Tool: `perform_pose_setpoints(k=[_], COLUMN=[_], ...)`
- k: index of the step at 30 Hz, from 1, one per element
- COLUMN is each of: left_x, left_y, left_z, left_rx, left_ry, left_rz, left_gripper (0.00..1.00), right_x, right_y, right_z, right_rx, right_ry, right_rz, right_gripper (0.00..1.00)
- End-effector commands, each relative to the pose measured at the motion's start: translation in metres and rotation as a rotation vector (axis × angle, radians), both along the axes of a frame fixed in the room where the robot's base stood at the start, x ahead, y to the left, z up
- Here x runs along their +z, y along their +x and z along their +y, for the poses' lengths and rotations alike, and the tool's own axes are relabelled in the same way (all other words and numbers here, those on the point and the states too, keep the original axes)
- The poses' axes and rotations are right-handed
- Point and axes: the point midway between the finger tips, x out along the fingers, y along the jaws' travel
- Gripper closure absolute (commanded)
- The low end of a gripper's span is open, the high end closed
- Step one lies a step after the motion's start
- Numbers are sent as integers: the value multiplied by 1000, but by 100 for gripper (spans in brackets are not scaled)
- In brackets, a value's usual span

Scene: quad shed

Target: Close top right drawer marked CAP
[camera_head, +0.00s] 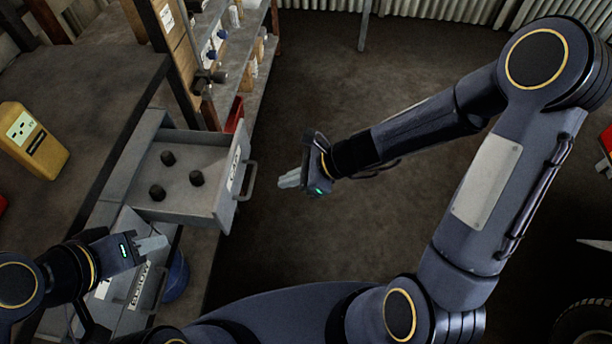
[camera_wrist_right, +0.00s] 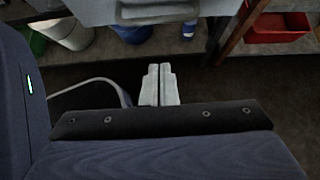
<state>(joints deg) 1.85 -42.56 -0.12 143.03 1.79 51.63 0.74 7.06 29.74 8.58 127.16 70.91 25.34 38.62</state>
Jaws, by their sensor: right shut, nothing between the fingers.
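The grey top right drawer (camera_head: 187,207) is pulled open from the cabinet, with several dark round caps (camera_head: 196,178) inside it. Its front carries a white label (camera_head: 234,168), too small to read surely, and a bar handle (camera_head: 249,181). My right gripper (camera_head: 288,181) is shut and empty, a short way to the right of the handle and apart from it. In the right wrist view, the shut fingers (camera_wrist_right: 158,85) point toward the drawer handle (camera_wrist_right: 158,12). My left gripper (camera_head: 152,245) is below the open drawer in the picture, near a labelled lower front; its fingers look close together.
A yellow box (camera_head: 32,139) stands on the workbench (camera_head: 95,70). Shelves with bottles (camera_head: 218,40) stand beyond the drawer. A red bin (camera_wrist_right: 276,27) shows right of the drawer in the wrist view. A blue bucket (camera_head: 176,277) is below. The floor (camera_head: 330,75) beyond my right arm is clear.

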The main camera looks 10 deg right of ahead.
Motion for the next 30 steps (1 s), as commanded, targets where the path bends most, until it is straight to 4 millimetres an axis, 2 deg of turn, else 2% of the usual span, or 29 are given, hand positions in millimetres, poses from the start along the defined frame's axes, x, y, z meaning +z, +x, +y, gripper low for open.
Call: perform_pose_setpoints(k=[1,2,4,9,25,30], left_x=[-10,-12,-6,-5,-5,-7], left_y=[0,0,0,0,0,0], left_z=[0,0,0,0,0,0], left_rx=[0,0,0,0,0,0], left_ry=[0,0,0,0,0,0], left_rz=[0,0,1,0,0,0], left_gripper=[64,64,64,64,64,64], right_x=[-12,-15,-6,-2,-2,-2], right_y=[2,3,7,13,15,19], right_z=[9,13,25,42,49,61], right_rx=[4,3,5,3,1,3], right_ry=[1,2,1,0,-1,0], right_rz=[2,2,-3,-3,-2,-3], right_gripper=[100,100,100,100,100,100])
